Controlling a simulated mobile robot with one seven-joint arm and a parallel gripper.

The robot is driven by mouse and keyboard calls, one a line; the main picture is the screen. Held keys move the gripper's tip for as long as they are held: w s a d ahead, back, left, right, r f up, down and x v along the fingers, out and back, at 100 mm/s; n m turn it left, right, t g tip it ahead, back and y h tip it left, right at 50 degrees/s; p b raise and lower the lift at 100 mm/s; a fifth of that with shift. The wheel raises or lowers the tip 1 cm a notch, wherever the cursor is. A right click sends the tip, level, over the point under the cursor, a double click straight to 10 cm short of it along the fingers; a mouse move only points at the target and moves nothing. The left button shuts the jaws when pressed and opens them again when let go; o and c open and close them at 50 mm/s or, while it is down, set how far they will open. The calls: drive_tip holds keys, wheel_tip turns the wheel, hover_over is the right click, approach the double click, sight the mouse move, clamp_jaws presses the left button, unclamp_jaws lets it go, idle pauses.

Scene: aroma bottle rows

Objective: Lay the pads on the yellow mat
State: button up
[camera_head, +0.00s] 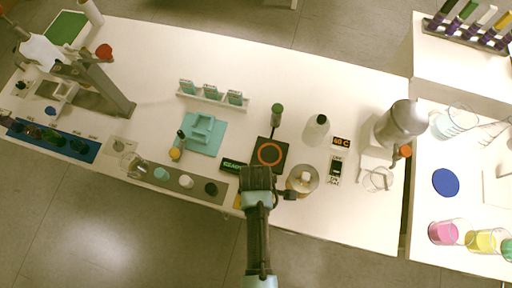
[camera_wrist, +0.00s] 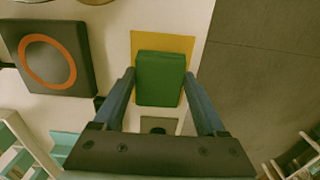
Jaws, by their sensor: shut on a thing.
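In the wrist view, a green block-like pad (camera_wrist: 160,78) sits between the two fingers of my gripper (camera_wrist: 160,75), which is shut on it. The yellow mat (camera_wrist: 162,40) shows around the pad, mostly above it and at its sides. The pad covers most of the mat; I cannot tell whether it touches it or hangs just over it. In the head view, my gripper (camera_head: 257,182) is at the table's front edge and hides the pad. Only a sliver of the yellow mat (camera_head: 237,202) shows there. I make out no other pads with certainty.
A dark plate with an orange ring (camera_head: 270,155) lies just behind my gripper. A round beige-topped device (camera_head: 302,179) stands to the right. A small display (camera_head: 233,166) and a teal tray (camera_head: 203,133) are to the left.

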drive_tip(key=shift+f, duration=0.15)
drive_tip(key=o, duration=1.2)
drive_tip(key=shift+o, duration=0.2)
